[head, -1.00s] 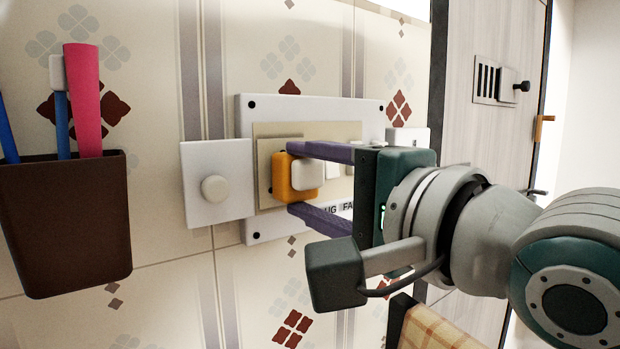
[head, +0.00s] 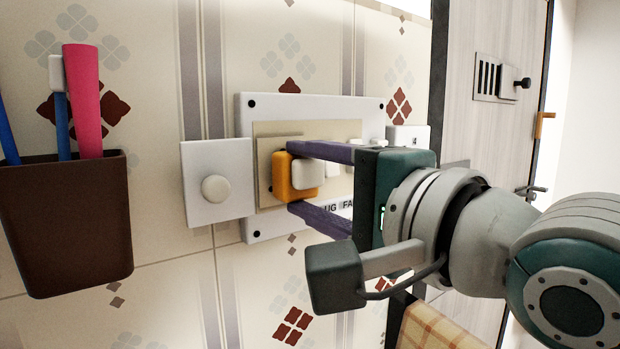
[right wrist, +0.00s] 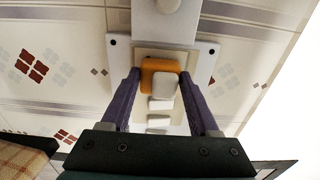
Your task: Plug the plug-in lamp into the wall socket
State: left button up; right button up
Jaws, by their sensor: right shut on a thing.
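The plug-in lamp, an orange block with a white rounded front (head: 296,175), sits against the beige plate of the white wall panel (head: 262,228). It also shows in the right wrist view (right wrist: 158,75). My right gripper (head: 296,178) has its purple fingers above and below the lamp and is shut on it. The socket itself is hidden behind the lamp, so I cannot tell how deep the lamp sits. My left gripper is not in view.
A white plate with a round knob (head: 216,188) is left of the panel. A brown holder (head: 68,225) with a pink and blue utensils hangs at the far left. White switches (head: 333,170) sit right of the lamp. A checked cloth (head: 440,325) hangs below my arm.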

dwell(0.8)
jog(key=shift+w+a, duration=0.3)
jog(key=shift+w, duration=0.15)
jog(key=o, duration=1.3)
jog(key=shift+o, duration=0.2)
jog(key=shift+s+d+f, duration=0.1)
jog(key=shift+s+d, duration=0.1)
jog(key=shift+s, duration=0.1)
jog(key=b+v, duration=0.3)
jog(key=v, duration=0.6)
